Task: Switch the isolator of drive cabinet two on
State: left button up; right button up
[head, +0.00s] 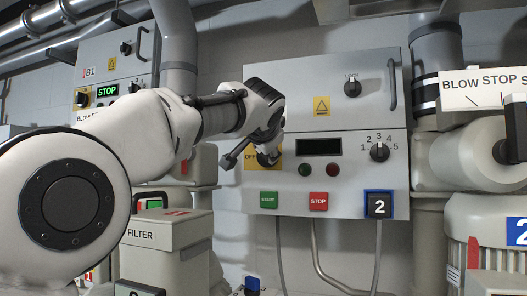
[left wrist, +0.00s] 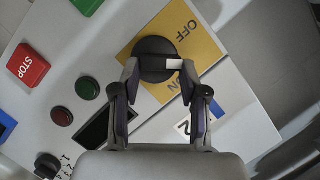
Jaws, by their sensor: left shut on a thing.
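The knob's white mark shows to the right in the left wrist view, between the two words. My left gripper (head: 265,160) is at this isolator, its fingers (left wrist: 156,82) closed on either side of the knob. My right gripper is not in view.
Green START (head: 269,200) and red STOP (head: 318,201) buttons sit below the isolator. A selector knob (head: 379,152) is to the right, and another black knob (head: 352,86) is above. Cabinet B1 (head: 118,62) stands at left. A filter box (head: 160,232) is below my left arm.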

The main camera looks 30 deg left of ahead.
pick_arm(q)
jog(key=m+y+b, duration=0.1)
jog(key=m, duration=0.1)
jog(key=m+t+y+b, duration=0.1)
jog(key=m+b, duration=0.1)
jog(key=m, duration=0.1)
jog(key=m+y+b, duration=0.1)
jog(key=m+b, duration=0.1)
jog(key=shift+d+f+t, duration=0.3)
jog(key=shift+d+t, duration=0.1)
jog(key=shift+r+m+b, duration=0.2)
jog(key=shift+m+b, duration=0.1)
jog(key=o, duration=1.1)
jog(key=shift+w+f, duration=0.1)
jog(key=shift+w, duration=0.05)
jog(key=shift+o, duration=0.2)
jog(key=shift+w+a+f, duration=0.15)
jog(key=shift+a+f, duration=0.1)
jog(key=shift+d, duration=0.1)
